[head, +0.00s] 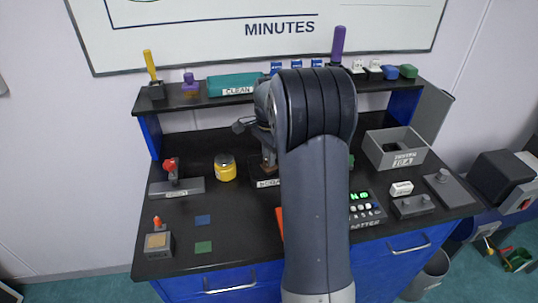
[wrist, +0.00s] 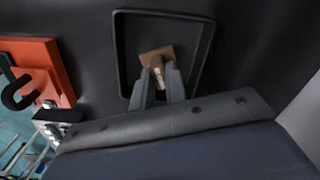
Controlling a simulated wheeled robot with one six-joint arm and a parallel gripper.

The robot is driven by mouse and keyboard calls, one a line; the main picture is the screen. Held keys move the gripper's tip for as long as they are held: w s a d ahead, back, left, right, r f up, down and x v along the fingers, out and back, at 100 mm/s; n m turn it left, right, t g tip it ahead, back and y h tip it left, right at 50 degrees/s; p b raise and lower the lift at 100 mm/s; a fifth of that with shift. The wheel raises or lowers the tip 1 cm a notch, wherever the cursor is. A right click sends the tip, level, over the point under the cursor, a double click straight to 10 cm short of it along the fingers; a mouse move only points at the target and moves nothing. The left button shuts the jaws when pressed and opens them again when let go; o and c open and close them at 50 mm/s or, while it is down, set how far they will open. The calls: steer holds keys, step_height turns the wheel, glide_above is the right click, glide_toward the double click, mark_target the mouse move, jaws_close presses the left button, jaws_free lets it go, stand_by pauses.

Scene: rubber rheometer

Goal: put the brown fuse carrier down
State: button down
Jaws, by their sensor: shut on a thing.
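My gripper (wrist: 160,78) is shut on the brown fuse carrier (wrist: 156,54) in the wrist view. A small pale part shows between the fingertips against the carrier. The carrier is in front of a dark rectangular tray with a raised rim (wrist: 121,50) and appears within its outline. I cannot tell whether it touches the tray floor. In the head view my arm hides most of the gripper; a bit of brown (head: 268,163) shows left of the arm, above a labelled dark tray (head: 267,184).
A yellow jar (head: 225,168) and a red-knobbed grey fixture (head: 175,183) stand left on the black bench. A grey bin (head: 392,150) and green-lit meter (head: 364,207) are on the right. A shelf runs behind. An orange piece (wrist: 42,62) lies left in the wrist view.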

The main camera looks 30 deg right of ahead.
steer(key=shift+f, duration=0.15)
steer(key=c, duration=1.4)
jaws_free()
steer(key=shift+c, duration=0.2)
step_height(320, 180, up, 12)
steer(key=shift+r+b, duration=0.2)
steer(key=shift+b, duration=0.25)
